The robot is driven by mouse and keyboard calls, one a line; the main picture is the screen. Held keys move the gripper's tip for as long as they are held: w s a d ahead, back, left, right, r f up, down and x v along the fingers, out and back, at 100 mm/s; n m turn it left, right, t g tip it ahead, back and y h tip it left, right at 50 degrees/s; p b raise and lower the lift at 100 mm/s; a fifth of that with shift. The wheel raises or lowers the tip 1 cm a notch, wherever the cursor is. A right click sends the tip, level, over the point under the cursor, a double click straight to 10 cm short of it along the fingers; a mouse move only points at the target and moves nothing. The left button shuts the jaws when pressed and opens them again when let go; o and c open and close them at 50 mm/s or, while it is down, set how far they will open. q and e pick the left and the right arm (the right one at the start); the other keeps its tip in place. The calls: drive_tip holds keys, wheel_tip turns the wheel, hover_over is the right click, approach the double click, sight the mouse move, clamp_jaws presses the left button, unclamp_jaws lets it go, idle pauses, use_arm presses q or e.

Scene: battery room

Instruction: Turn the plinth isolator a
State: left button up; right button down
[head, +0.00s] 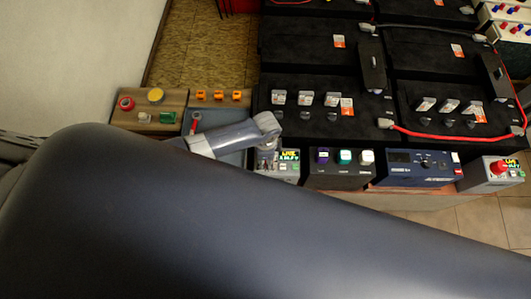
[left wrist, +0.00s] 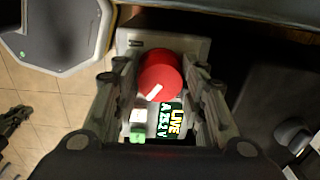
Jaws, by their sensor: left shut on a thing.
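The isolator (head: 289,158) is a small grey box with a lit "LIVE" display, at the front edge of the battery bank in the head view. In the left wrist view its round red knob (left wrist: 157,70) has a white pointer mark lying at a slant. The lit display (left wrist: 172,120) reads "LIVE" with digits below it. My left gripper (head: 266,160) is over this box and hides the knob in the head view. In the left wrist view its fingers are shut on the knob, one on each side. My right gripper is not in view.
A second grey box with a red knob (head: 500,167) stands at the far right. A dark box with colored buttons (head: 340,172) and a blue meter unit (head: 422,168) stand between. Black batteries (head: 310,45) with cables lie behind. My arm covers the lower picture.

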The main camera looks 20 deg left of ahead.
use_arm(q)
drive_tip(key=n+p, duration=0.2)
drive_tip(key=n, duration=0.2)
drive_tip(key=shift+s, duration=0.15)
drive_tip(key=shift+n+p, duration=0.5)
drive_tip(key=shift+n, duration=0.5)
drive_tip(key=shift+f+n, duration=0.1)
drive_tip(key=shift+n, duration=0.2)
drive_tip(key=o, duration=1.1)
drive_tip(key=shift+c, duration=0.2)
wheel_tip(320, 180, up, 12)
drive_tip(key=shift+d, duration=0.15)
